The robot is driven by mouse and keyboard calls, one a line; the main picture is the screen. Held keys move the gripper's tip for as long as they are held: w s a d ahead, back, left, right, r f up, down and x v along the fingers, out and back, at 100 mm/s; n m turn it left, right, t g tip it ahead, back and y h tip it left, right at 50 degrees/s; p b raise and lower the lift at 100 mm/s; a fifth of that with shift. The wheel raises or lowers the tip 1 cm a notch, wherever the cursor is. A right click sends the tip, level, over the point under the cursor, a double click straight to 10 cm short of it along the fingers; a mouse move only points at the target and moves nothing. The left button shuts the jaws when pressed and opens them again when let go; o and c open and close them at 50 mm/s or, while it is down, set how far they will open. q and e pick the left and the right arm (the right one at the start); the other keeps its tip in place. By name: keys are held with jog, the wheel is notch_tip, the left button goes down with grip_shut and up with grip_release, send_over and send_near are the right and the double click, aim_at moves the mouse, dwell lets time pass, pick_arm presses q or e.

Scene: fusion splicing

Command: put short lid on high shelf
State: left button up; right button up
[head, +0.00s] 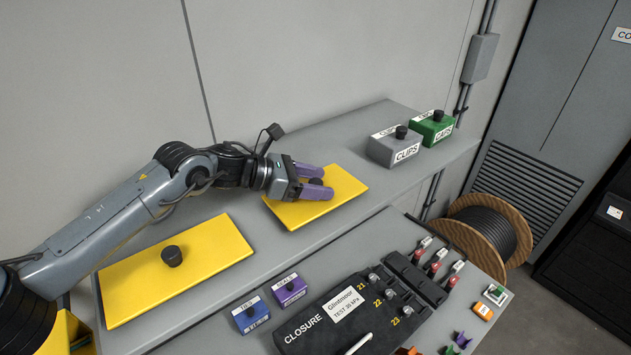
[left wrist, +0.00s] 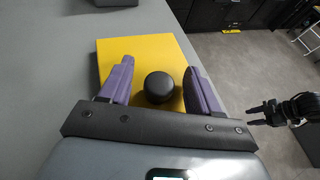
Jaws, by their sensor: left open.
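The short yellow lid (head: 343,190) lies flat on the raised grey shelf (head: 372,115) along the wall. Its round black knob (left wrist: 159,87) shows in the left wrist view. My left gripper (head: 317,182) is open, with its purple fingers on either side of the knob; I see gaps between the fingers and the knob. A longer yellow lid (head: 220,250) with a black knob lies on the shelf to the left. My right gripper (left wrist: 256,115) shows at the right of the left wrist view, fingers apart and empty, away from the lid.
Below on the bench are the black closure case (head: 325,318), blue (head: 250,314) and purple (head: 290,291) boxes. A cable reel (head: 487,232) stands at the right. The shelf between lid and clip boxes is clear.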

pick_arm(q)
jog(key=shift+r, duration=0.15)
jog(key=b+v, duration=0.3)
jog(key=v, duration=0.7)
jog(key=shift+s+a, duration=0.1)
jog(key=shift+a, duration=0.3)
jog(key=shift+s+a+r+b, duration=0.15)
jog(key=shift+a+r+b, duration=0.2)
jog(key=shift+a, duration=0.2)
